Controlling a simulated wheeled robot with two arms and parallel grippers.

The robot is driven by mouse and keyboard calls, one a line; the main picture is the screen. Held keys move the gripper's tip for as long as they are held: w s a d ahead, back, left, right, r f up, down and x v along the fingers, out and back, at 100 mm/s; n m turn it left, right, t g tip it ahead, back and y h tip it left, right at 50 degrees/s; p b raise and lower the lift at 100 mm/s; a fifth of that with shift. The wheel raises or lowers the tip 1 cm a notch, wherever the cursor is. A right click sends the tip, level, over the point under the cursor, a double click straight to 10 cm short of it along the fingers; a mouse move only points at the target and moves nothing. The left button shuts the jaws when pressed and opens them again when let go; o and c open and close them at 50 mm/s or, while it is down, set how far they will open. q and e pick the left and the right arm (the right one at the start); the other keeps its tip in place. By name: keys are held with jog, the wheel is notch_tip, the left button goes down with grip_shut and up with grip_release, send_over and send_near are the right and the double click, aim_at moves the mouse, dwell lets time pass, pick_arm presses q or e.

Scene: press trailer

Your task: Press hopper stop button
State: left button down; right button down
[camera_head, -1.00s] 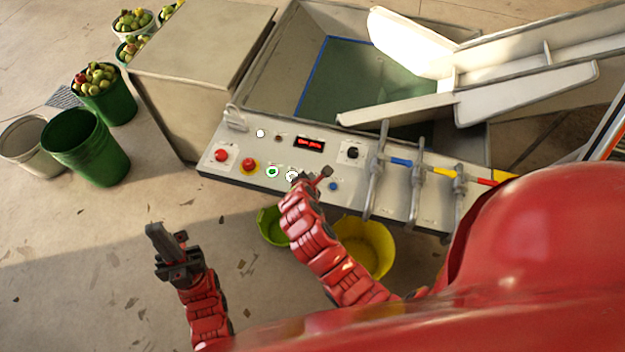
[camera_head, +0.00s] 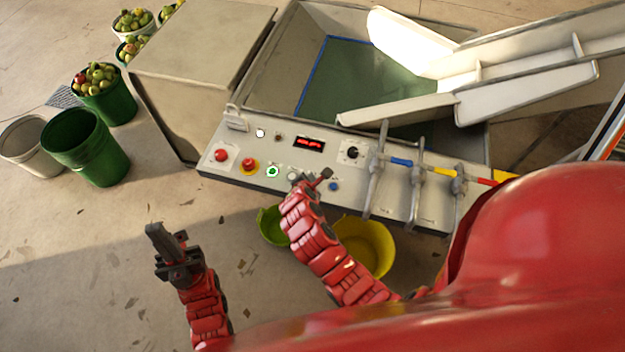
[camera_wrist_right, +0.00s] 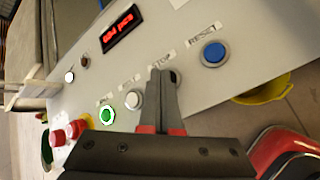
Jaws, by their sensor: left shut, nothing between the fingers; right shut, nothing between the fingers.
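The control panel (camera_head: 232,176) on the press front carries a row of buttons. In the right wrist view a label reading STOP (camera_wrist_right: 160,62) sits above a dark button (camera_wrist_right: 176,77), partly hidden by my fingertips. My right gripper (camera_head: 298,179) is shut and empty; it also shows in the right wrist view (camera_wrist_right: 163,76), its tips over the lower row of buttons. Contact with the dark button cannot be told. To its left are a white button (camera_wrist_right: 135,98) and a green-ringed button (camera_wrist_right: 105,115). A blue RESET button (camera_wrist_right: 214,53) is to its right. My left gripper (camera_head: 160,238) is shut and empty over the floor.
The panel also has a red display (camera_head: 310,144), a black knob (camera_head: 352,152), a red button (camera_head: 221,155) and a red mushroom button on yellow (camera_head: 249,166). Pipes with levers (camera_head: 415,175) stand right. Yellow (camera_head: 372,245) and green (camera_head: 270,225) buckets sit below.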

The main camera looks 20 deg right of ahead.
dwell(0.4)
jog(key=shift+r+p, duration=0.7)
jog(key=shift+p, duration=0.1)
jog(key=shift+r, duration=0.15)
notch_tip(320, 180, up, 5)
jog(key=p, duration=0.4)
dwell(0.5)
